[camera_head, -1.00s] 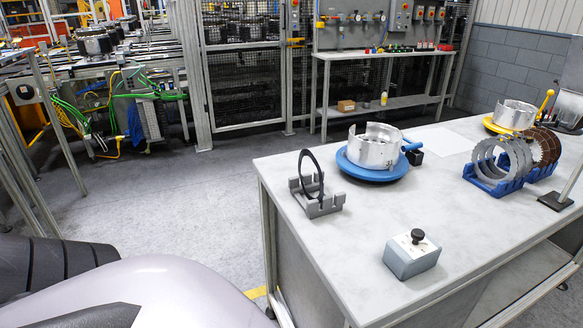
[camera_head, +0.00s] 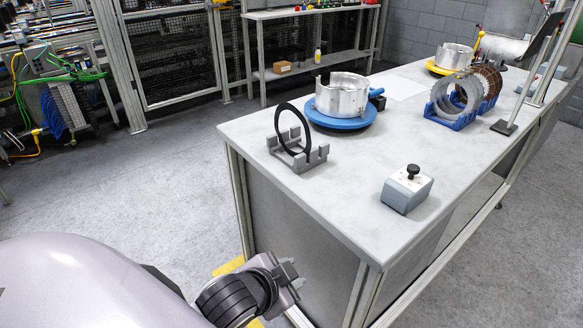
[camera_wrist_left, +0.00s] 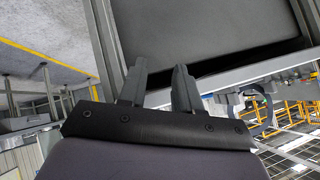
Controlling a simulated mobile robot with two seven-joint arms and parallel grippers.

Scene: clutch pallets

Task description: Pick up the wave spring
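The wave spring looks to be the thin black ring (camera_head: 281,119), standing upright but leaning in a grey slotted holder (camera_head: 306,162) near the table's left corner. My left gripper (camera_head: 293,276) is low beside the table's front left side, below the tabletop and well apart from the ring. In the left wrist view its two fingers (camera_wrist_left: 160,70) are spread with nothing between them, facing a dark table panel. My right gripper is not in view.
A silver drum on a blue round base (camera_head: 341,123) stands right behind the ring. A grey box with a black knob (camera_head: 407,190) is near the front edge. A blue rack (camera_head: 452,120) with rings is farther right. The tabletop's (camera_head: 345,185) middle is clear.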

